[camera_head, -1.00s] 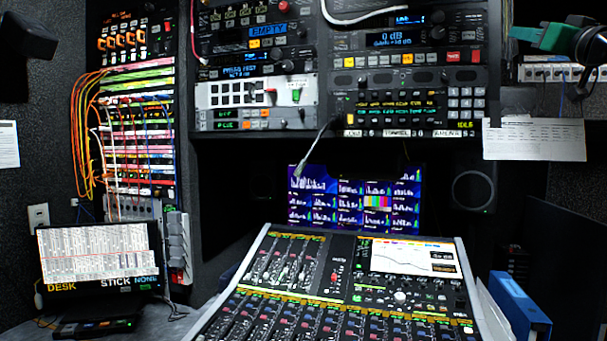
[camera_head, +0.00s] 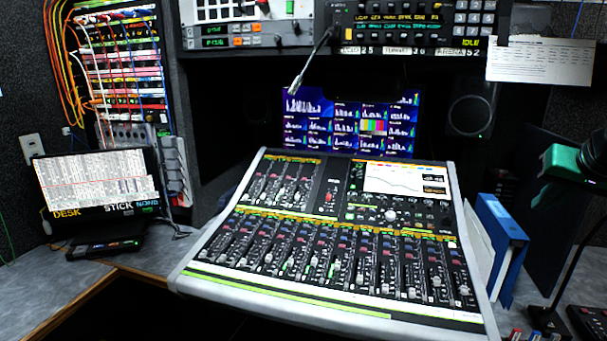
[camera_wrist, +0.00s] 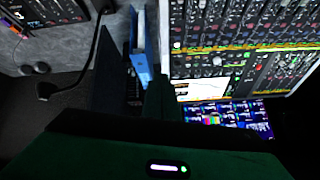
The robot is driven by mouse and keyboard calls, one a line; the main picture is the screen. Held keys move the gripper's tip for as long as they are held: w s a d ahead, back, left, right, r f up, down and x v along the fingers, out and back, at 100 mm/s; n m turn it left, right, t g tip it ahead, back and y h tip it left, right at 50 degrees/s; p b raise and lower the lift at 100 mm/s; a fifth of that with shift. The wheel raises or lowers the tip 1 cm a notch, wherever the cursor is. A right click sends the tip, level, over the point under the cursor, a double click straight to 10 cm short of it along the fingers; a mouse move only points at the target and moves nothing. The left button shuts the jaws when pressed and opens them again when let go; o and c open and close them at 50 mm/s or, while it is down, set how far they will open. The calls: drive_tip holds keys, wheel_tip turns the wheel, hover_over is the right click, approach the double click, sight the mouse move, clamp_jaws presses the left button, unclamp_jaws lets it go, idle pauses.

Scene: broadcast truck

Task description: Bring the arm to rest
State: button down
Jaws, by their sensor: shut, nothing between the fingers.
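My gripper (camera_head: 550,162) is green and black and shows at the right edge of the head view. It is in the air to the right of the mixing desk (camera_head: 335,303), above the level of a blue binder (camera_head: 501,223). In the wrist view its fingers (camera_wrist: 162,82) are together, dark green and blurred, with nothing seen between them. The blue binder (camera_wrist: 141,62) and the mixing desk (camera_wrist: 215,85) lie beyond them there. Most of my arm is outside the head view.
A thin black stand (camera_head: 565,275) rises below my gripper at the right. A laptop-like screen (camera_head: 95,183) stands on the left counter. A gooseneck lamp or microphone (camera_head: 310,62) hangs before the rack and monitor screen (camera_head: 350,125). A paper sheet (camera_head: 540,60) is behind my gripper.

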drive_tip(key=s+a+f+g+y, duration=0.1)
drive_tip(key=s+a+f+g, duration=0.3)
drive_tip(key=s+f, duration=0.5)
drive_tip(key=s+a+f+g+y, duration=0.1)
drive_tip(key=s+a+f+g, duration=0.3)
drive_tip(key=s+f, duration=0.5)
drive_tip(key=s, duration=0.6)
drive_tip(key=shift+a+m, duration=0.15)
drive_tip(key=shift+m, duration=0.15)
drive_tip(key=shift+f, duration=0.1)
drive_tip(key=shift+w+f, duration=0.25)
drive_tip(key=shift+w, duration=0.4)
